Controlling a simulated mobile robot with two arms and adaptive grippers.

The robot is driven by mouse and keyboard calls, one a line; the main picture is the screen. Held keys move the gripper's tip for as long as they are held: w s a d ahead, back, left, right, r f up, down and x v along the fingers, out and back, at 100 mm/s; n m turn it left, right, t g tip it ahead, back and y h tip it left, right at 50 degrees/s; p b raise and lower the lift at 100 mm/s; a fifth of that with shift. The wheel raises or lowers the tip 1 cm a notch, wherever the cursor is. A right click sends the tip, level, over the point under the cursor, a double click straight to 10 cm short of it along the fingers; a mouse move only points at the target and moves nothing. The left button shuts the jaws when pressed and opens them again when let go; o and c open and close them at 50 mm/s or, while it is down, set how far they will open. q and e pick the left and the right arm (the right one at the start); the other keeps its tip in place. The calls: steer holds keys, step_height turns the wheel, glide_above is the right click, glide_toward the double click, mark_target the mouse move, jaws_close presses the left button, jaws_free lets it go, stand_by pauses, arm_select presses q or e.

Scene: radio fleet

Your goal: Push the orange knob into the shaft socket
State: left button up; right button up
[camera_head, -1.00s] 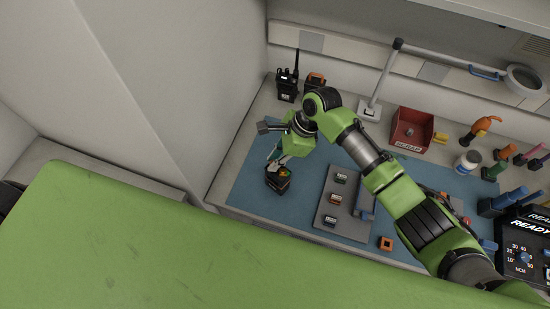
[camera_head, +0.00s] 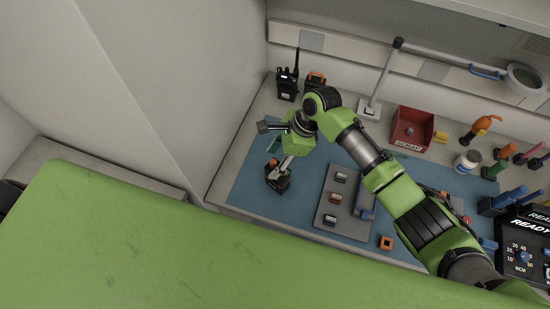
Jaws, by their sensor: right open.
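A small dark radio unit (camera_head: 279,184) stands on the blue mat (camera_head: 245,185) near its left side. A small orange spot, which looks like the orange knob (camera_head: 272,162), shows at the unit's upper left edge. My right gripper (camera_head: 279,174) reaches down over the unit with its fingers at its top. It is open. The fingers hide much of the top, so I cannot see the shaft socket or tell whether the knob sits in it. My left gripper is not in view.
A red scrap bin (camera_head: 411,130), a lamp base (camera_head: 369,109) and a handheld radio (camera_head: 287,86) stand behind. The mat's left part is clear.

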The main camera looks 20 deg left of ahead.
mark_target(275, 162)
steer(key=shift+r, duration=2.55)
steer(key=shift+f, duration=0.1)
